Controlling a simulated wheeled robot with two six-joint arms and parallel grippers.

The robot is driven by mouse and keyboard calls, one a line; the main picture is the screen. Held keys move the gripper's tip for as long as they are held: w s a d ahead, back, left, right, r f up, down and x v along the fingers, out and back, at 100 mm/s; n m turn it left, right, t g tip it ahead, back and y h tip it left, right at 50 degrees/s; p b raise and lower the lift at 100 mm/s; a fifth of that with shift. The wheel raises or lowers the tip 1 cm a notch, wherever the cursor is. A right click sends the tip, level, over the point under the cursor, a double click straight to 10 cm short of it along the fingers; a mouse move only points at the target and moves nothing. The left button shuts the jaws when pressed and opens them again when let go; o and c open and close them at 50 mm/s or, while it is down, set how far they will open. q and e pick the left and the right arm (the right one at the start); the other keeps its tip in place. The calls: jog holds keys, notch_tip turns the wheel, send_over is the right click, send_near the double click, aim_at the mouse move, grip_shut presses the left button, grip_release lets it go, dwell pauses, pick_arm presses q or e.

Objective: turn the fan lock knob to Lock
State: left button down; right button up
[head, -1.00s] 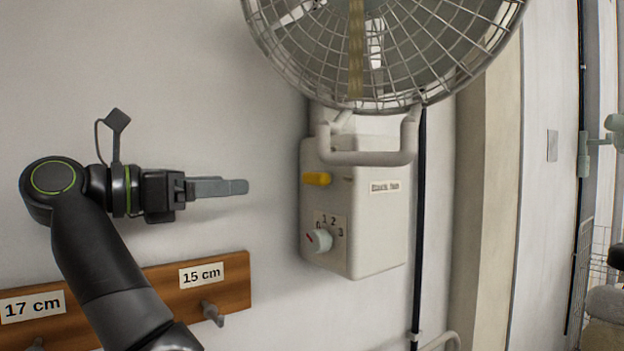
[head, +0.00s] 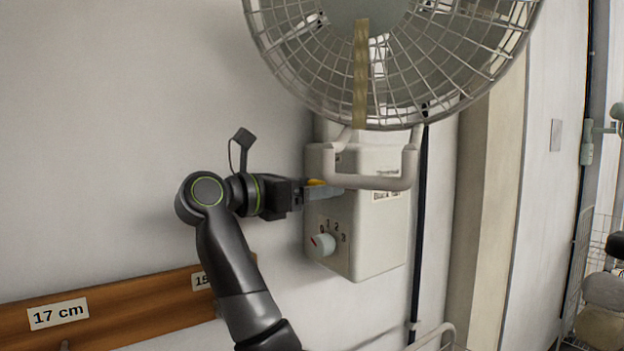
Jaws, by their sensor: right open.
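A white fan control box (head: 370,235) is fixed on the wall under a caged fan (head: 395,60). A yellow knob (head: 315,182), which looks like the fan lock knob, sticks out of its left face near the top. My right gripper (head: 326,191) is open, its fingers reaching rightward at the yellow knob. They cover much of the knob, and only a strip of yellow shows above the near finger. I cannot tell whether the fingers touch it. Any lock marking is hidden. My left gripper is not in view.
A white dial (head: 322,245) with numbers is lower on the box. A light grey bracket (head: 375,182) under the fan runs close to the fingertips. A wooden board (head: 130,319) with size labels is at lower left. A black cable (head: 420,230) runs down right of the box.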

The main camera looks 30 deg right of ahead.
jog(key=shift+d, duration=0.1)
jog(key=shift+c, duration=0.8)
jog(key=c, duration=0.8)
jog(key=shift+s+f+m+b, duration=0.1)
jog(key=shift+m+b, duration=2.6)
jog(key=shift+m, duration=6.3)
